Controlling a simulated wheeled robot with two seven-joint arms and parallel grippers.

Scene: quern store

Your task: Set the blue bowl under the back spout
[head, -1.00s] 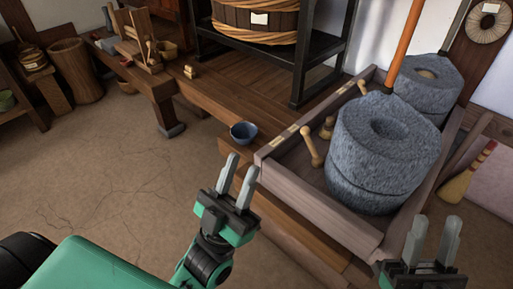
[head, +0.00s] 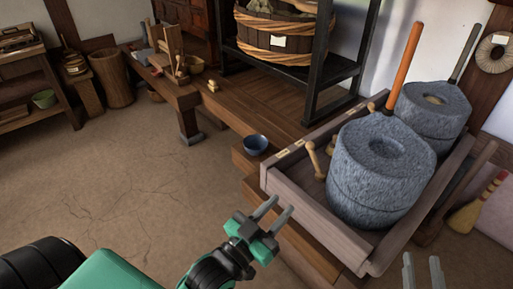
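The blue bowl (head: 255,147) stands upright on the wooden ledge, close to the left corner of the wooden quern tray (head: 312,207). Two grey stone querns sit in the tray, a front one (head: 382,180) and a back one (head: 430,110). I cannot clearly make out a spout on either. My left gripper (head: 273,212) is open and empty, below the bowl in the picture and in front of the tray's near wall. My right gripper (head: 422,263) is at the bottom right edge with its fingers apart and nothing between them; its base is cut off.
A wooden peg (head: 314,158) stands inside the tray beside the front quern. A black rack (head: 318,85) holding a wooden tub (head: 275,40) stands behind the bowl. A broom (head: 478,205) leans at right. The earthen floor at left is clear.

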